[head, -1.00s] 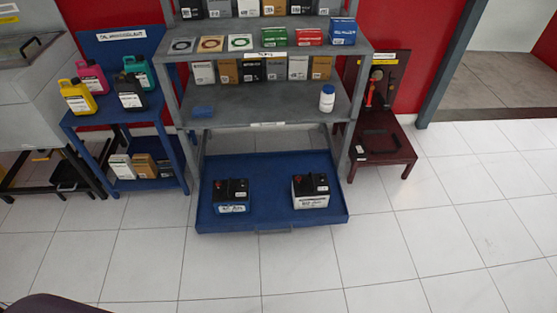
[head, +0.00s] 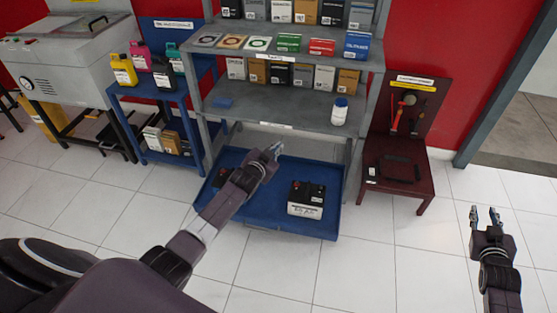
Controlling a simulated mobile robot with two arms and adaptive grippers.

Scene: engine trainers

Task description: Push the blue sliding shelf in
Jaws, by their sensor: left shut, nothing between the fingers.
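The blue sliding shelf (head: 312,228) is the low tray at the bottom of the grey rack, and it sticks out in front of the rack. A black and white battery (head: 305,200) stands on its right part. A second, dark battery (head: 222,177) on its left part is mostly hidden behind my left arm. My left gripper (head: 274,150) is shut and empty, and appears over the tray's middle in the picture; I cannot tell whether it touches anything. My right gripper (head: 484,214) is open and empty, above the tiled floor right of the rack.
A blue stand (head: 155,98) with bottles is at left, a dark red stand (head: 403,150) with tools at right. White floor (head: 370,250) in front is clear.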

